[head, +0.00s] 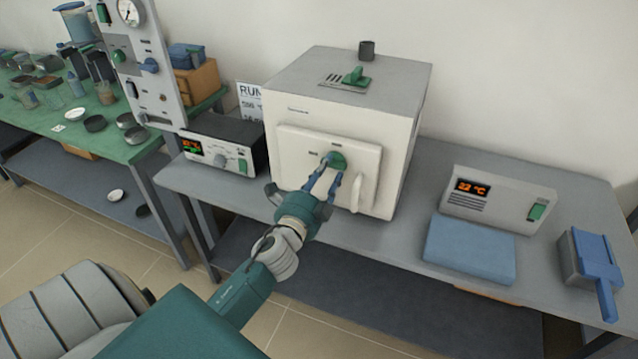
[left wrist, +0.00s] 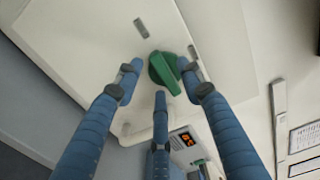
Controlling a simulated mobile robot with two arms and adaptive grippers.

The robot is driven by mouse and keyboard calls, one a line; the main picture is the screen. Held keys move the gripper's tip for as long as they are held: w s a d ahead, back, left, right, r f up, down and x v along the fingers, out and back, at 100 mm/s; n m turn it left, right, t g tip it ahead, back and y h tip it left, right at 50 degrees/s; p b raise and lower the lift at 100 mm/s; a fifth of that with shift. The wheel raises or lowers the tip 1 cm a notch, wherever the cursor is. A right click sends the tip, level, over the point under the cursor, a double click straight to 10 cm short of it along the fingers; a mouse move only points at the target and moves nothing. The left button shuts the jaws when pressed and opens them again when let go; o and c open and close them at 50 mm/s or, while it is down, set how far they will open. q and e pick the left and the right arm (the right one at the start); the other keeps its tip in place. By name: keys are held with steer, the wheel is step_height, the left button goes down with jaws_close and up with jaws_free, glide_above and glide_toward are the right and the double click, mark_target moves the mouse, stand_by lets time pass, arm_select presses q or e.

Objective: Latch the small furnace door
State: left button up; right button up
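The small furnace (head: 390,130) is a white box on the grey bench. Its door (head: 300,150) looks closed against the front, with a pale upright handle (head: 358,190) at the right. The green latch knob (head: 338,159) is on the upper part of the door. In the left wrist view the knob (left wrist: 165,72) has a raised grip slanting to the lower right, near two short grey marks on the door. My left gripper (head: 328,172) is at the knob, its blue fingers (left wrist: 160,82) spread around it. The right fingertip is close to the knob; contact is unclear. My right gripper is out of view.
A controller box (head: 230,145) stands left of the furnace. A display unit (head: 500,203), a blue pad (head: 470,250) and a blue tray-like item (head: 592,262) are at the right. A green table (head: 75,145) with labware is at the left.

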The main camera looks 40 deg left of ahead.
arm_select(q)
steer(key=v, duration=1.1)
steer(key=shift+s+d, duration=0.1)
steer(key=shift+s, duration=0.05)
steer(key=s+d+f+n+g+h, duration=0.1)
steer(key=s+d+f+n+g, duration=0.15)
steer(key=f, duration=1.05)
steer(key=s+d+f+n+g+h, duration=0.1)
steer(key=s+d+f+n+g, duration=0.2)
steer(key=f, duration=0.9)
steer(key=s+d+f+n+g+h, duration=0.1)
steer(key=s+f+g, duration=0.25)
steer(key=f, duration=0.95)
steer(key=s+d+f+n+g, duration=0.1)
steer(key=s+f+n+g, duration=0.1)
steer(key=s+f, duration=0.5)
steer(key=s+d+f+n+g, duration=0.2)
steer(key=s+f, duration=0.5)
steer(key=s, duration=0.6)
steer(key=s+d+f+n+g+h, duration=0.1)
steer(key=s+d+f+n+g, duration=0.1)
steer(key=s+f, duration=0.5)
steer(key=s+g, duration=0.1)
steer(key=s, duration=0.3)
steer(key=shift+d, duration=0.25)
steer(key=shift+s+g, duration=0.25)
steer(key=shift+g, duration=0.05)
steer(key=shift+c, duration=0.5)
